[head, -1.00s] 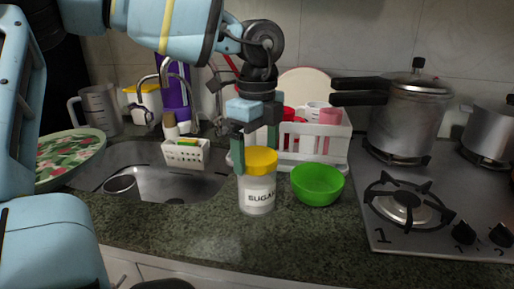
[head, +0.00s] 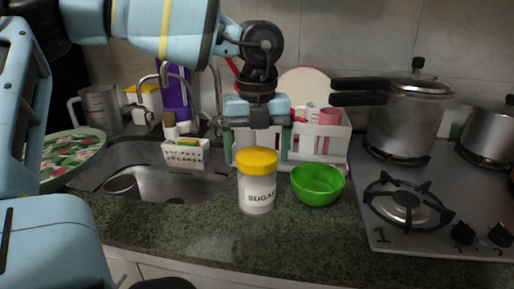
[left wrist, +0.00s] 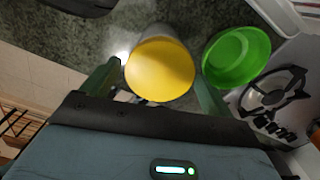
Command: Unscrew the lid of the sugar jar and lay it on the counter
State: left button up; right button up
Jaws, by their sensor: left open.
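The sugar jar (head: 257,198) stands upright on the counter, white with a SUGAR label. Its yellow lid (head: 257,161) is on top of it. The lid also shows from above in the left wrist view (left wrist: 160,70). My left gripper (head: 256,160) points down at the lid and is open. In the left wrist view its green fingers (left wrist: 160,77) stand on either side of the lid, with a gap visible on each side. In the head view the lid hides part of the space between the fingers. My right gripper is not in view.
A green bowl (head: 318,185) stands close to the right of the jar. Behind is a white rack (head: 322,145) with cups and a plate. The sink (head: 150,184) is at left, the stove (head: 425,225) at right. The counter in front of the jar (head: 220,235) is clear.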

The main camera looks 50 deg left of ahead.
pick_arm(q)
jog(key=m, duration=0.3)
jog(key=shift+m, duration=0.4)
jog(key=m, duration=0.4)
jog(key=c, duration=0.8)
jog(key=shift+c, duration=0.2)
